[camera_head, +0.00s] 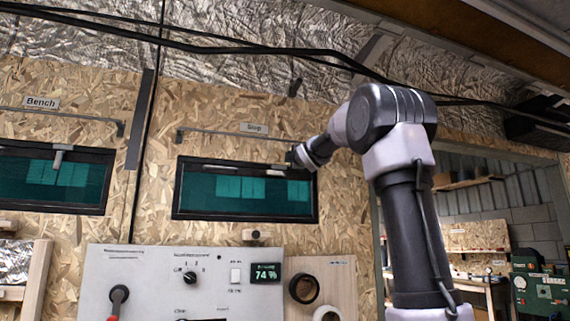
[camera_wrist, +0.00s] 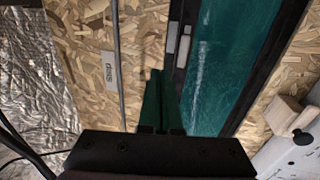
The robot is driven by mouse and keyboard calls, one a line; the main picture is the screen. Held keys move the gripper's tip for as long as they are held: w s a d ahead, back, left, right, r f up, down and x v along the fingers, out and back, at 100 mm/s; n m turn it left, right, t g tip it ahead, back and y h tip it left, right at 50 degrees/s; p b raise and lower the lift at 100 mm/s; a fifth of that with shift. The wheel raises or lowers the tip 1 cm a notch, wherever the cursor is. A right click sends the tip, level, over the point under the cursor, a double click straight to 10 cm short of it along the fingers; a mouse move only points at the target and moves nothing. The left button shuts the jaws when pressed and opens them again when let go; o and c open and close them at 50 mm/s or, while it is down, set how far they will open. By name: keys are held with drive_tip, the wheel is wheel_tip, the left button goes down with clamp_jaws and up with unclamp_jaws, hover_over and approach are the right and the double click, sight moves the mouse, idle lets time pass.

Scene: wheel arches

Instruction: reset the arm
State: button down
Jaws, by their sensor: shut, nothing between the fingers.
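My gripper (camera_head: 291,158) is raised at the wall, in front of the upper right corner of a dark-framed window with teal glass (camera_head: 245,195). In the wrist view my gripper (camera_wrist: 160,75) shows two green fingers close together, shut and empty. They point along the top edge of the window (camera_wrist: 225,70), which fills the right part of that view. I cannot tell whether the fingertips touch the frame. Two small pale blocks (camera_wrist: 178,42) sit on the frame just ahead and right of the fingers.
A rail and small label (camera_head: 254,128) are above this window; another window (camera_head: 52,177) is at left. A control panel (camera_head: 180,280) with knobs and a 74 % display (camera_head: 265,273) stands below, beside a wooden board with round openings (camera_head: 304,289). Black cables (camera_head: 230,43) cross overhead. A doorway opens at right.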

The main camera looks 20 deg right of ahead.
drive_tip(key=shift+s, duration=0.5)
drive_tip(key=shift+f, duration=0.1)
drive_tip(key=s+a+f+m+g, duration=0.3)
drive_tip(key=s+f+m, duration=0.4)
drive_tip(key=s+f, duration=0.5)
drive_tip(key=s+a+f+m+g+y, duration=0.1)
drive_tip(key=s+a+f+m+g, duration=0.2)
drive_tip(key=s+f, duration=1)
drive_tip(key=s+a+f+m+g+y, duration=0.1)
drive_tip(key=s+a+f+m+g, duration=0.2)
drive_tip(key=s+f+m+g, duration=0.4)
drive_tip(key=s+f+m, duration=0.5)
drive_tip(key=s+f, duration=0.1)
drive_tip(key=f, duration=0.4)
drive_tip(key=shift+s+g, duration=0.2)
drive_tip(key=shift+g, duration=0.1)
